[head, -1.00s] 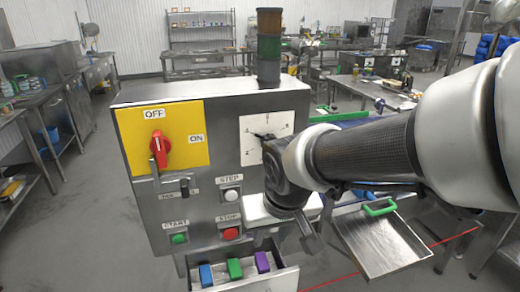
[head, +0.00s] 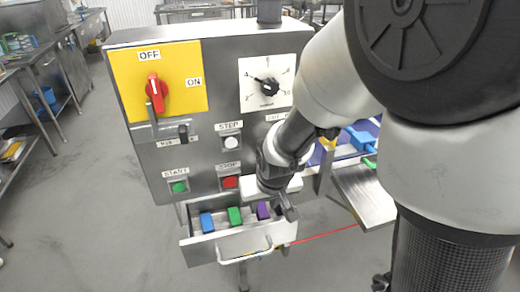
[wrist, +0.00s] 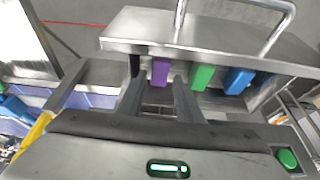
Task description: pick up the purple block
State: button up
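The purple block (head: 263,210) stands at the right end of a row in an open metal drawer (head: 203,252), beside a green block (head: 235,216). My gripper (head: 286,208) is low at the drawer's right side, close to the purple block and partly hidden by its own wrist in the head view. In the wrist view, the two fingers (wrist: 159,95) are apart with nothing held between them. The purple block (wrist: 160,72) shows just beyond the fingertips, roughly in line with the gap. I cannot tell whether a finger touches it.
A blue block (head: 207,222) stands at the left of the row. The drawer has a bar handle (head: 245,252) in front. Above it is a control box (head: 150,130) with a red switch (head: 155,92) and buttons.

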aim_at(262, 213)
jog(key=x, duration=0.2)
jog(key=shift+w+f, duration=0.15)
jog(key=shift+f, duration=0.2)
jog(key=c, duration=0.8)
jog(key=shift+r, duration=0.1)
